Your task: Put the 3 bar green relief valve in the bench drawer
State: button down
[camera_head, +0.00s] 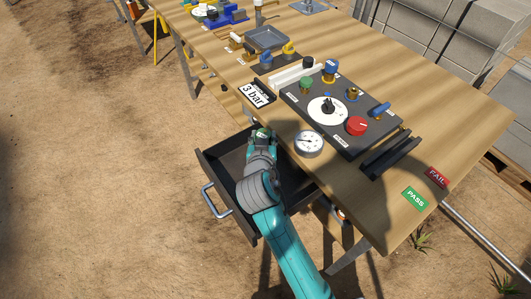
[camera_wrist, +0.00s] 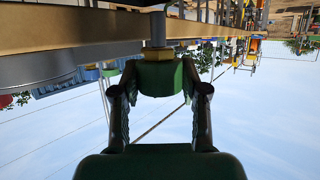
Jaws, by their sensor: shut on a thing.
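My gripper (camera_head: 262,145) is shut on a green-capped valve (camera_head: 262,132). The bench drawer (camera_head: 224,207) is pulled open below the bench's front edge, with a grey handle (camera_head: 214,199). My gripper and the valve appear over the drawer's inner end, beside the bench edge; their height above it is hard to tell. My arm hides part of the drawer inside. A "3 bar" sign (camera_head: 255,94) stands on the bench.
A dark test panel (camera_head: 345,145) holds a round dial, another green-capped part (camera_head: 306,84), and blue and red knobs. A gauge (camera_head: 308,143) sits near the bench edge. PASS (camera_head: 415,197) and FAIL (camera_head: 437,177) labels are at right. A grey tray (camera_head: 266,39) stands farther back.

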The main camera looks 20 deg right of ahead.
notch_tip(320, 180, down, 10)
jog(key=w, duration=0.1)
jog(key=w+d, duration=0.1)
jog(key=w, duration=0.1)
jog(key=shift+w+d, duration=0.15)
jog(key=shift+w, duration=0.05)
jog(key=shift+w+f, duration=0.2)
jog(key=shift+w, duration=0.05)
jog(key=shift+f, duration=0.4)
jog(key=shift+s+f, duration=0.15)
jog(key=shift+f, duration=0.2)
